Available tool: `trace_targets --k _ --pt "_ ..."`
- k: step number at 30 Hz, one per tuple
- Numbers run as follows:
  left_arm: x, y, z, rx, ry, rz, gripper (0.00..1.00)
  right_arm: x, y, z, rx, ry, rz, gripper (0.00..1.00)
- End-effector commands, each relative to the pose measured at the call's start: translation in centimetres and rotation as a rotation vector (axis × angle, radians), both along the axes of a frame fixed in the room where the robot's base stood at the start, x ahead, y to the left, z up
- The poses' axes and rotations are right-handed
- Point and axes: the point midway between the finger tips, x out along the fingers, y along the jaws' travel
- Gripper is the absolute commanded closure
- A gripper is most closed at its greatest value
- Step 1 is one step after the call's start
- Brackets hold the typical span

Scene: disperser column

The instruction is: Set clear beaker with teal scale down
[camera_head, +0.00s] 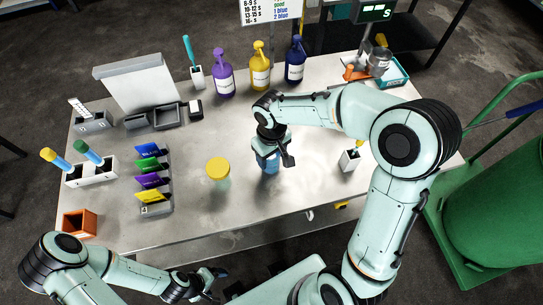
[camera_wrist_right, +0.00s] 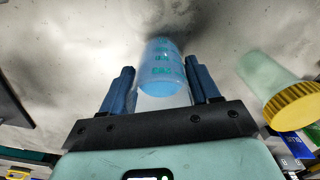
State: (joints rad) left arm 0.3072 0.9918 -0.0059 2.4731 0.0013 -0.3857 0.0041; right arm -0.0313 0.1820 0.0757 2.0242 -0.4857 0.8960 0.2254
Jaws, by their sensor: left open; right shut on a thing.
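The clear beaker with teal scale (camera_wrist_right: 160,68) is between the two blue fingers of my right gripper (camera_wrist_right: 166,88) in the wrist view. Its lower part looks light blue. In the head view the beaker (camera_head: 268,163) shows only partly below my right gripper (camera_head: 271,152), over the middle of the table. Whether its base touches the table I cannot tell. My left gripper (camera_head: 213,279) is open and empty in front of the table's near edge.
A yellow-lidded jar (camera_head: 218,169) stands just left of the beaker. Coloured cards (camera_head: 152,180) stand further left. A small white holder (camera_head: 349,159) stands to the right. Purple, yellow and blue bottles (camera_head: 260,72) stand behind. Bare table (camera_head: 225,215) lies in front.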

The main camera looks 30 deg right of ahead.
Motion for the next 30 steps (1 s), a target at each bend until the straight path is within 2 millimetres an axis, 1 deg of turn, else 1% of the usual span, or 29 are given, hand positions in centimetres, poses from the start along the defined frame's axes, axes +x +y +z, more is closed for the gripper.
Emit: trace_targets --k 1,3,10,14,15,17,26,30 --pt "-0.1 0.0 -0.1 0.0 0.001 0.0 0.19 -0.1 0.0 -0.6 0.0 0.003 0.0 0.72" --pt "-0.1 0.0 -0.1 0.0 0.001 0.0 0.19 0.0 0.0 -0.9 0.0 0.0 0.001 0.72" --pt "-0.1 0.0 -0.1 0.0 0.001 0.0 0.19 0.0 0.0 -0.8 0.0 -0.001 0.001 0.72" --pt "-0.3 0.0 -0.5 0.0 0.003 0.0 0.19 0.0 0.0 -1.2 0.0 0.0 0.001 0.72" --pt "-0.3 0.0 -0.5 0.0 0.003 0.0 0.19 0.0 0.0 -1.2 0.0 0.0 0.001 0.33" --pt "-0.3 0.0 -0.4 0.0 0.003 0.0 0.19 0.0 0.0 -1.1 0.0 0.0 0.001 0.13" --pt "-0.2 0.0 -0.3 0.0 0.002 0.0 0.19 0.0 0.0 -1.0 0.0 -0.001 0.001 0.13" --pt "0.1 0.0 0.1 0.0 -0.001 0.0 0.19 0.1 0.0 0.2 -0.001 -0.003 0.0 0.13"
